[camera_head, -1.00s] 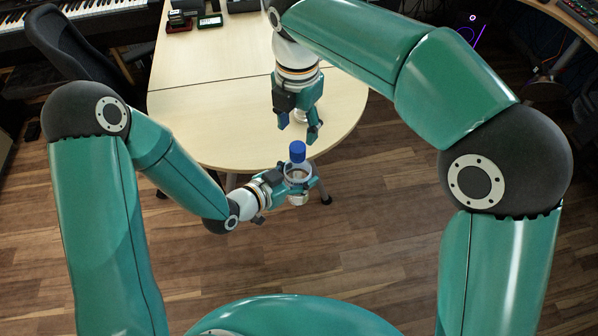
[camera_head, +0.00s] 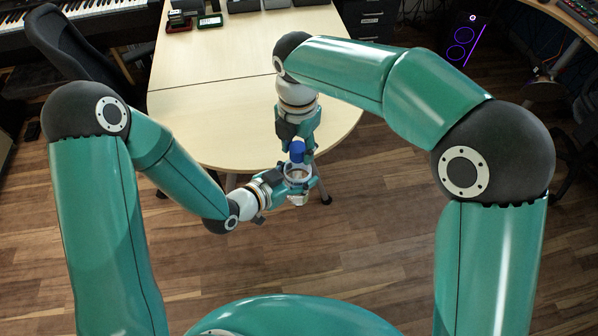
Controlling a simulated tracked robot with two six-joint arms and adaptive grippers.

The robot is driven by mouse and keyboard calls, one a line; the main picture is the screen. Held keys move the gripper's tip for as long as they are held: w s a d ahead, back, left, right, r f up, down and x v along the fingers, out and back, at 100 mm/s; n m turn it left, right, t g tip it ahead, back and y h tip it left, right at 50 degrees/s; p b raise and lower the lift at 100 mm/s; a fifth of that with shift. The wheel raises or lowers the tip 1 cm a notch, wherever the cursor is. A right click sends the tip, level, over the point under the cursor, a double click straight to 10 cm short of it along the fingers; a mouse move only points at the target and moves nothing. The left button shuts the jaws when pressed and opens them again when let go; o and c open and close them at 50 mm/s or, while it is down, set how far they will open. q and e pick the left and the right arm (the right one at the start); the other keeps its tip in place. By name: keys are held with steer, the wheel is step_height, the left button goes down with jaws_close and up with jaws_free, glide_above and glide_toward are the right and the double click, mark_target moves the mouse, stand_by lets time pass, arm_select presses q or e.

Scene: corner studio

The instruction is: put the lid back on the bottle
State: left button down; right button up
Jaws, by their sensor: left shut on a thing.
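My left gripper (camera_head: 299,182) is shut on the clear bottle (camera_head: 297,173) and holds it upright in the air, just off the near rounded end of the table. The blue lid (camera_head: 297,149) shows at the bottle's top. Whether it is seated or only resting there is too small to tell. My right gripper (camera_head: 299,154) points down from above, with its fingers at the lid's height, close beside or behind it. Its fingertips are partly hidden by the lid, so I cannot tell whether they touch it.
The pale wooden table (camera_head: 215,115) has a bare near half; dark boxes (camera_head: 208,21) stand at its far end. A black chair (camera_head: 67,50) stands at the left. A speaker with purple rings (camera_head: 461,45) is at the back right. Wooden floor lies open in front.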

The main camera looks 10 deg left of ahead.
jaws_close()
steer(key=m, duration=0.7)
steer(key=shift+m, duration=0.3)
steer(key=m, duration=1.2)
steer(key=shift+m, duration=0.4)
steer(key=m, duration=1.3)
steer(key=shift+w, duration=0.1)
steer(key=o, duration=0.5)
jaws_free()
